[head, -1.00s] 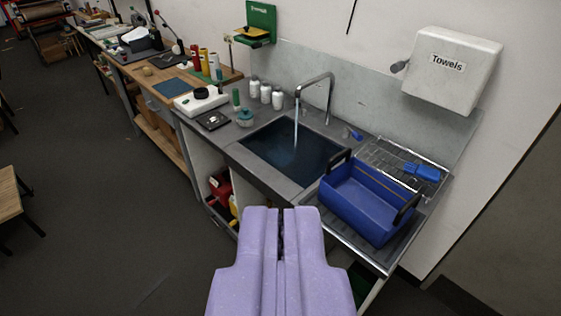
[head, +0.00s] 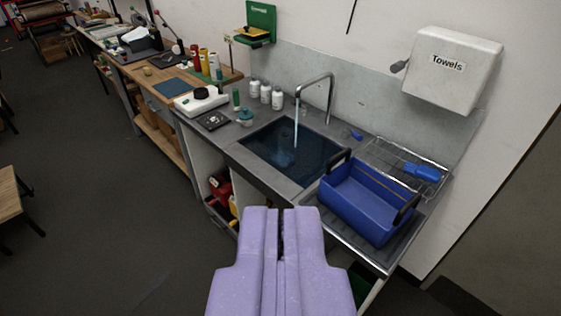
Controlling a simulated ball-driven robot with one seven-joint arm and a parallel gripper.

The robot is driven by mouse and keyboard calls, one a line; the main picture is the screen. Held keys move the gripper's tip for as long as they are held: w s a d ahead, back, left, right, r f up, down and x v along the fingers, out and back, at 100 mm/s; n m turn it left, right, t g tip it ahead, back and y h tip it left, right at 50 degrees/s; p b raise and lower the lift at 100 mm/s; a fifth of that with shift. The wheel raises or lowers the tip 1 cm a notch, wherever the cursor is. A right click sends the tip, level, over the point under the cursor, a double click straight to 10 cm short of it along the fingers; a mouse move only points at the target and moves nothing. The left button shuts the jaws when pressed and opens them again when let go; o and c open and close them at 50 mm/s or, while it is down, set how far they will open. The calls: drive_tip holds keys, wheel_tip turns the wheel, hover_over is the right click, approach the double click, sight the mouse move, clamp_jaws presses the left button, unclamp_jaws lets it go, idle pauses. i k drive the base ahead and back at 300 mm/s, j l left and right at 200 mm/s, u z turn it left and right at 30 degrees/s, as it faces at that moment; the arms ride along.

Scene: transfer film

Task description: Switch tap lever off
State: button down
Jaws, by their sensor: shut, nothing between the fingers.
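The tap (head: 331,97) is a curved grey metal spout at the back of the sink (head: 262,150). A pale stream of water (head: 296,128) runs from its mouth into the dark basin. A small blue piece (head: 356,135) lies or stands on the counter to the right of the tap's base; I cannot tell whether it is the tap lever. My gripper (head: 281,212) is lilac and shut, with nothing held. It shows in front of the counter, low in the picture, apart from the tap.
A blue crate (head: 372,208) with dark handles stands on the drainer right of the sink. A wire rack (head: 382,160) holds a blue brush-like item (head: 422,172). White bottles (head: 266,93) stand left of the tap. A towel dispenser (head: 452,82) hangs above. Open floor lies left.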

sight(355, 134)
drive_tip(key=i+j, duration=0.1)
drive_tip(key=i, duration=0.5)
drive_tip(key=i+z, duration=0.15)
drive_tip(key=i, duration=0.5)
drive_tip(key=i+j, duration=0.2)
drive_tip(key=i, duration=0.4)
drive_tip(key=i+j+z, duration=0.1)
drive_tip(key=i, duration=0.55)
